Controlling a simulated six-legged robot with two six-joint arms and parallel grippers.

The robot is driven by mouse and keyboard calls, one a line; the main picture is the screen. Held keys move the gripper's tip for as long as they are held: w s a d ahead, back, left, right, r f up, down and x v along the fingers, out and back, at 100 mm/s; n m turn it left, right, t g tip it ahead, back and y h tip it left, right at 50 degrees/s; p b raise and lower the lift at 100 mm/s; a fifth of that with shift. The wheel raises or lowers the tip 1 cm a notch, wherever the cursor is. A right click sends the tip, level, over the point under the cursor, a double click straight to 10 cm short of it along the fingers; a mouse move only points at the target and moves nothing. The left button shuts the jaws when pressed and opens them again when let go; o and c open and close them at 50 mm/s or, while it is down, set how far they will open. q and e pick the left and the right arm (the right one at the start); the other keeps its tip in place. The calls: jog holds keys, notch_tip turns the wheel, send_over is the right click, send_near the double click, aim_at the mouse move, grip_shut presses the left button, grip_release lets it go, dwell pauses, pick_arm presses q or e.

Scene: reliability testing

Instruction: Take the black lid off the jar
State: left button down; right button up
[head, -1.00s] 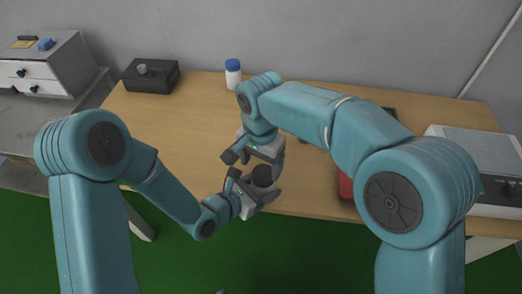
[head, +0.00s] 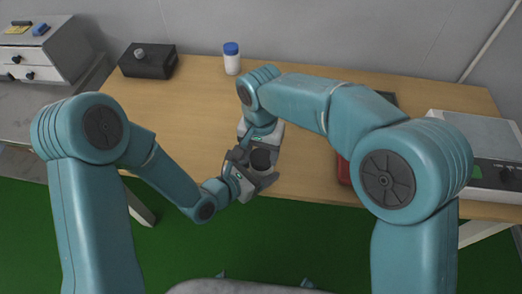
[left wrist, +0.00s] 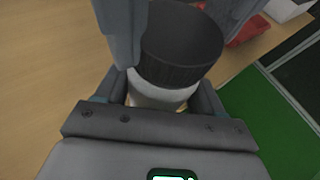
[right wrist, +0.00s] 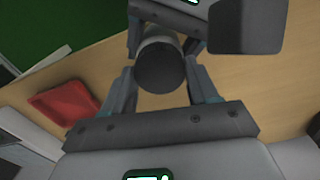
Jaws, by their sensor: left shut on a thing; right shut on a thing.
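The jar's black lid (head: 261,158) shows between my two grippers near the table's front edge in the head view. In the left wrist view the black lid (left wrist: 180,48) sits on the jar's white body (left wrist: 160,95). My left gripper (head: 254,174) is shut on the jar body. My right gripper (right wrist: 164,88) is shut on the lid, its fingers on either side of it; in the head view it is partly hidden behind the left gripper. In the right wrist view the lid (right wrist: 160,68) faces the camera and hides most of the jar.
A white bottle with a blue cap (head: 231,60) and a black box (head: 147,62) stand at the back of the wooden table (head: 180,100). A red object (right wrist: 62,102) lies to the right in the head view, near a grey instrument (head: 480,150). The table's left part is clear.

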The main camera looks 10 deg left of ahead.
jog(key=n, duration=0.5)
jog(key=shift+s+a+r, duration=0.1)
jog(key=shift+a, duration=0.25)
jog(key=n, duration=1.3)
jog(key=shift+s+d, duration=0.1)
jog(key=shift+d, duration=0.05)
jog(key=n, duration=1)
jog(key=shift+d+r, duration=0.1)
jog(key=n, duration=1)
jog(key=shift+w+d+n, duration=0.1)
jog(key=shift+w+n, duration=0.15)
jog(key=shift+n, duration=0.05)
jog(key=n, duration=0.6)
jog(key=shift+w, duration=0.2)
